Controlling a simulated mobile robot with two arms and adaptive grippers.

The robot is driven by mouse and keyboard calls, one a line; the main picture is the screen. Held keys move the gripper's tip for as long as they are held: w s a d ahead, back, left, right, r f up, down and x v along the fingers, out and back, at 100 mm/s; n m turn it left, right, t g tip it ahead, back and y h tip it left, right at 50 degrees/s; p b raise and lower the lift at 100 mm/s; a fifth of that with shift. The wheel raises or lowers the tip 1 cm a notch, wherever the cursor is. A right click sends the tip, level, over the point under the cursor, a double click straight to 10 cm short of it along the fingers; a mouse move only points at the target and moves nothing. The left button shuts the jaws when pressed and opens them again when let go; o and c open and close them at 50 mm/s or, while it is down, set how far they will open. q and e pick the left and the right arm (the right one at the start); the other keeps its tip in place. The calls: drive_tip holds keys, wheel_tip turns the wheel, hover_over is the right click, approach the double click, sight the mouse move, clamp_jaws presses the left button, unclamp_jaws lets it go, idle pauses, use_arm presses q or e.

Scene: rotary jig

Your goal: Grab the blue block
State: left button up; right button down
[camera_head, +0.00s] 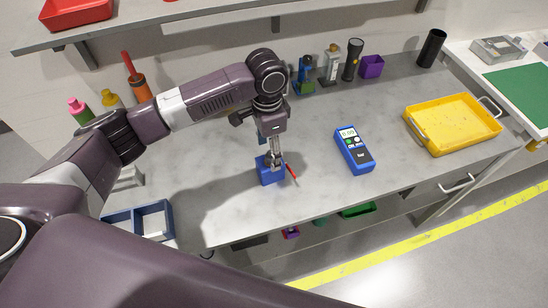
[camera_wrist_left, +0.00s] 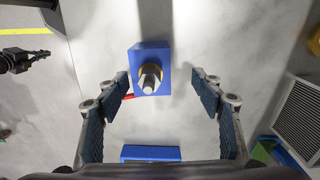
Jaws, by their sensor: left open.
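The blue block (camera_head: 268,175) stands on the grey worktop near its front edge, directly under my left gripper. In the left wrist view the block (camera_wrist_left: 139,57) has a hexagonal metal piece with a brass-coloured ring on top. My left gripper (camera_head: 274,157) points down over the block and is open. In the wrist view its fingertips (camera_wrist_left: 161,82) are wide apart; the left one appears very close to the block's edge, the right one has a clear gap. I cannot tell whether they touch it. My right gripper is not recognisable in either view.
A thin red item (camera_head: 291,173) lies right beside the block. A blue meter (camera_head: 354,149) and a yellow tray (camera_head: 455,123) lie further right. Bottles, a black flashlight (camera_head: 352,59) and a purple cup (camera_head: 372,66) line the back. Worktop between block and meter is free.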

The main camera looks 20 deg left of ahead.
sight(266, 177)
use_arm(q)
drive_tip(key=f, duration=0.1)
drive_tip(key=s+f+p, duration=0.1)
drive_tip(key=f, duration=0.1)
drive_tip(key=f+p, duration=0.1)
drive_tip(key=shift+s+d+f, duration=0.2)
drive_tip(key=shift+d+f, duration=0.15)
drive_tip(key=shift+d, duration=0.05)
drive_tip(key=shift+w+f, duration=0.15)
drive_tip(key=shift+f, duration=1.2)
drive_tip(key=c, duration=1.5)
drive_tip(key=shift+c, duration=0.8)
drive_tip(key=shift+w+r, duration=0.1)
